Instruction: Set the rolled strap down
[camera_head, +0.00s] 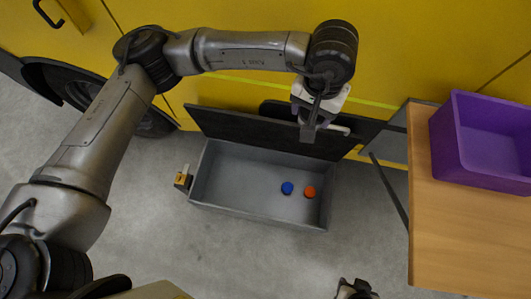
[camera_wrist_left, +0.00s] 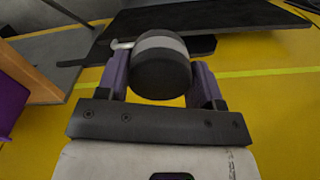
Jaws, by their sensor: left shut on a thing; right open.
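The rolled strap (camera_wrist_left: 160,76) is a dark round roll with a grey band, seen close up in the left wrist view. My left gripper (camera_wrist_left: 160,80) is shut on it, with a purple finger on either side. In the head view my left gripper (camera_head: 309,128) hangs over the raised dark lid at the back right of the grey box. I cannot make out the strap clearly there. My right gripper (camera_head: 356,290) is open at the bottom edge of the head view, partly cut off, away from the box.
The open grey box (camera_head: 240,180) on the floor holds a blue round piece (camera_head: 287,188) and an orange one (camera_head: 310,192). Its dark lid (camera_head: 240,128) stands up behind. A wooden table (camera_head: 455,235) with a purple bin (camera_head: 480,175) is at right. A yellow vehicle (camera_head: 240,95) stands behind.

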